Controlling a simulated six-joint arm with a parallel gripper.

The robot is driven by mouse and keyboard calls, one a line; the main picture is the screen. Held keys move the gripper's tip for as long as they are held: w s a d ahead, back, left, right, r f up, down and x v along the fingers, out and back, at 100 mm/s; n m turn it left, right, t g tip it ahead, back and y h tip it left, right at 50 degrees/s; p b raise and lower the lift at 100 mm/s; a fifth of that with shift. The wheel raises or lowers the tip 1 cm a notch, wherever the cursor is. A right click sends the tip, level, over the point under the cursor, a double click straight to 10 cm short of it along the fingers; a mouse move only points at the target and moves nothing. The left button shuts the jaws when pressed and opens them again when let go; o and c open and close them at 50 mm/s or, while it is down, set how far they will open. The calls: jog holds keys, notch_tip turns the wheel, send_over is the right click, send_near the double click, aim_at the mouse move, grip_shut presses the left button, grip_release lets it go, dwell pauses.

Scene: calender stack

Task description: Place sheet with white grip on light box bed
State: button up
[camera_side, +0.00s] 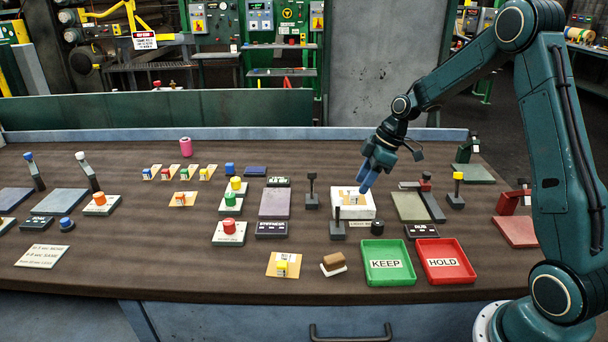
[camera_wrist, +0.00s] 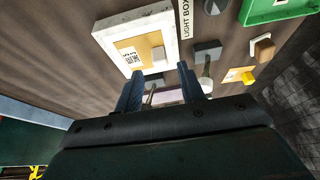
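The light box (camera_side: 353,211) is a low white box near the middle of the table, with a pale bed. In the wrist view the light box (camera_wrist: 108,37) fills the top centre beside its "LIGHT BOX" label. A tan sheet (camera_wrist: 122,44) with a printed code lies on its bed, inside the white rim. A small block stands on this sheet; I cannot tell for sure that it is a white grip. My gripper (camera_side: 366,183) is above the back right of the box. In the wrist view my gripper (camera_wrist: 160,69) has its blue fingers apart, with nothing between them.
A sheet with a yellow grip (camera_side: 282,267) lies at the front, left of a brown-topped block (camera_side: 333,263). Green KEEP (camera_side: 389,281) and red HOLD (camera_side: 446,279) trays stand front right. Black-knobbed levers (camera_side: 311,190) flank the box. Several small sheets (camera_side: 180,172) lie back left.

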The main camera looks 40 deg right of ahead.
jog(key=v, duration=0.8)
jog(key=shift+r, duration=0.3)
jog(key=shift+s, duration=0.15)
jog(key=s+a+r+m+h, duration=0.2)
jog(key=s+a+r+m, duration=0.2)
jog(key=s+a+r, duration=0.7)
jog(key=s+a+f+m+t, duration=0.1)
jog(key=s+a+m, duration=0.1)
jog(key=s, duration=0.4)
jog(key=s+a+f+m+t+h, duration=0.1)
jog(key=s+a+m, duration=0.2)
jog(key=s, duration=0.4)
jog(key=shift+s+f+t, duration=0.15)
jog(key=shift+s+t, duration=0.15)
jog(key=shift+s, duration=0.05)
